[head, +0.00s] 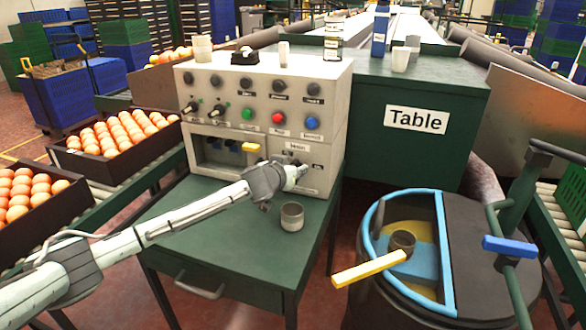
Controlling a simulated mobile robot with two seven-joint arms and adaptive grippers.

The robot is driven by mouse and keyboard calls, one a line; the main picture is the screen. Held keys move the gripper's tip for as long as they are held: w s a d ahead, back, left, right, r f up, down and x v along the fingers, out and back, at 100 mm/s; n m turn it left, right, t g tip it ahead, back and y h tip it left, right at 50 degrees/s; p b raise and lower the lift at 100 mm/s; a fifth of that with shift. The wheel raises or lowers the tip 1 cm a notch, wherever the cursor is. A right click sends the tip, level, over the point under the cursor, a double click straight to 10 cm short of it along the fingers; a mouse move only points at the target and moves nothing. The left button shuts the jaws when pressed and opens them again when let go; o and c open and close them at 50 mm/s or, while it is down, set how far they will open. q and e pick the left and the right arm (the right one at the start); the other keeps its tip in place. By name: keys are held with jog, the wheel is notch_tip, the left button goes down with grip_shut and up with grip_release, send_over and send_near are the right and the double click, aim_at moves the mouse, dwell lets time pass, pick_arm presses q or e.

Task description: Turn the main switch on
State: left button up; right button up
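A grey control box (325,105) stands on a green desk (215,215). Its front has rows of dark knobs, toggle levers and green, red and blue buttons. A small label (298,147) that seems to read "Main" sits low on the right of the front. My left gripper (298,174) is just below this label, at or very close to the panel. The main switch is mostly hidden behind it, so I cannot tell its position or whether I touch it. The fingers are too small and overlapped to tell open from shut. My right gripper is not in view.
A grey cup (292,216) stands on the desk below my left gripper. A yellow lever (252,147) sticks out left of it. Cups (202,48) and a tape dispenser (245,56) stand on the box.

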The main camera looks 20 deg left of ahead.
pick_arm(q)
jog(key=c, duration=0.4)
grip_shut()
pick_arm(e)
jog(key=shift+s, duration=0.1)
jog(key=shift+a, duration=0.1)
